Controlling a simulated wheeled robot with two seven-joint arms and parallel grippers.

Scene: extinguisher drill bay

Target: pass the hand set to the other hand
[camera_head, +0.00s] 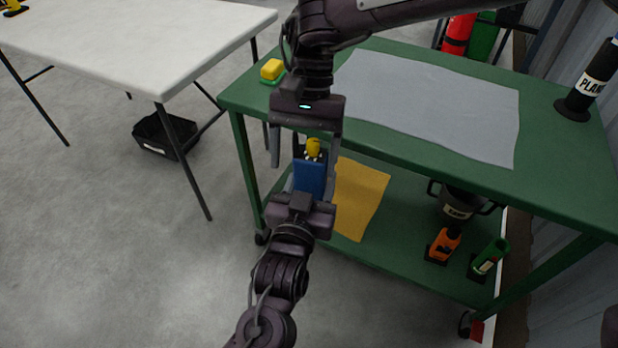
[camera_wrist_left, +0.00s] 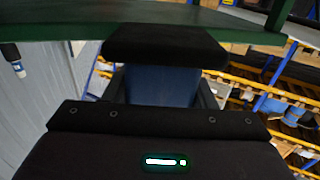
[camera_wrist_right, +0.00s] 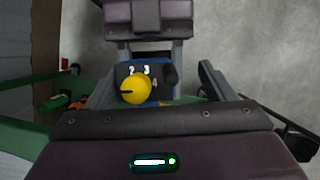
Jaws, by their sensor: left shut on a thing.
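The hand set (camera_head: 311,178) is a blue block with a dark top, a yellow knob and white marks. My left gripper (camera_head: 306,197), from below in the head view, is shut on its lower part. The blue body also shows in the left wrist view (camera_wrist_left: 162,86), partly hidden by a dark block. My right gripper (camera_head: 304,160) comes from above with its fingers apart on either side of the hand set. In the right wrist view the knobbed top (camera_wrist_right: 148,80) faces the camera between the open fingers, with a gap at the right finger.
A green two-level cart (camera_head: 400,172) stands close behind and right of the grippers, with a grey mat (camera_head: 430,100) on top. A yellow sponge (camera_head: 272,70) lies on its corner. A white table (camera_head: 130,40) stands at left, a black bin (camera_head: 160,135) below it.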

